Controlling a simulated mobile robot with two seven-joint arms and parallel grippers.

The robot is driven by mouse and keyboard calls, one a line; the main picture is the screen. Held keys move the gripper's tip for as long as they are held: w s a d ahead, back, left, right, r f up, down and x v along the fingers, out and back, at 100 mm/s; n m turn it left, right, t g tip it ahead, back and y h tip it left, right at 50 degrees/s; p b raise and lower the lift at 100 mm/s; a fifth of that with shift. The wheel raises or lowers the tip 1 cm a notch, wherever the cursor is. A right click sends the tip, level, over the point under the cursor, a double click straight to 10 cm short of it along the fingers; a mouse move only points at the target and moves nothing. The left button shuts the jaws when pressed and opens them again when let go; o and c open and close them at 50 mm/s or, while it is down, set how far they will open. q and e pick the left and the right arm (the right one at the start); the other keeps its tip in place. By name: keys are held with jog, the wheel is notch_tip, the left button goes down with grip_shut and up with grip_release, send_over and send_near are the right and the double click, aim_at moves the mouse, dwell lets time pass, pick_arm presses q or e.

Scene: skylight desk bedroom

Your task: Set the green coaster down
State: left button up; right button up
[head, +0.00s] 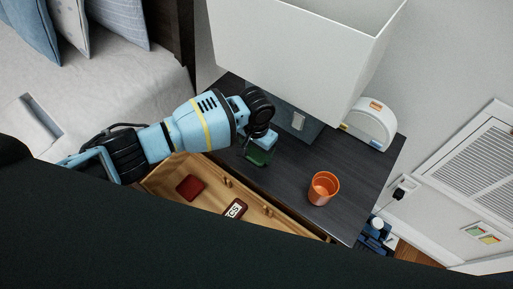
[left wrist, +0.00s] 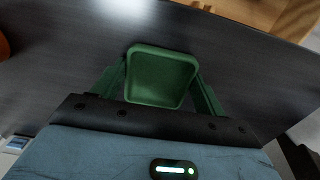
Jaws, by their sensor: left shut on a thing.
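The green coaster (head: 257,156) is a small square piece with a raised rim. It sits between the fingers of my left gripper (head: 262,146), over the dark nightstand top (head: 292,184) near its front edge. In the left wrist view the coaster (left wrist: 161,76) is between the two green fingers of my left gripper (left wrist: 160,90), which is shut on it. Whether the coaster touches the nightstand top, I cannot tell. My right gripper is not in view.
An orange cup (head: 323,188) stands on the nightstand to the right. A white rounded device (head: 371,125) is at the back right. A large white lampshade (head: 300,50) hangs over the back.

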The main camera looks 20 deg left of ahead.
aim_at(256, 154)
pick_arm(q)
jog(key=shift+r, duration=0.15)
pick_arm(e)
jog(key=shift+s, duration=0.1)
pick_arm(q)
jog(key=shift+f, duration=0.2)
jog(key=o, duration=1)
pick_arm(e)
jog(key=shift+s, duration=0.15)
pick_arm(q)
notch_tip(256, 154, up, 12)
jog(key=shift+r+p, duration=0.15)
jog(key=shift+p, duration=0.85)
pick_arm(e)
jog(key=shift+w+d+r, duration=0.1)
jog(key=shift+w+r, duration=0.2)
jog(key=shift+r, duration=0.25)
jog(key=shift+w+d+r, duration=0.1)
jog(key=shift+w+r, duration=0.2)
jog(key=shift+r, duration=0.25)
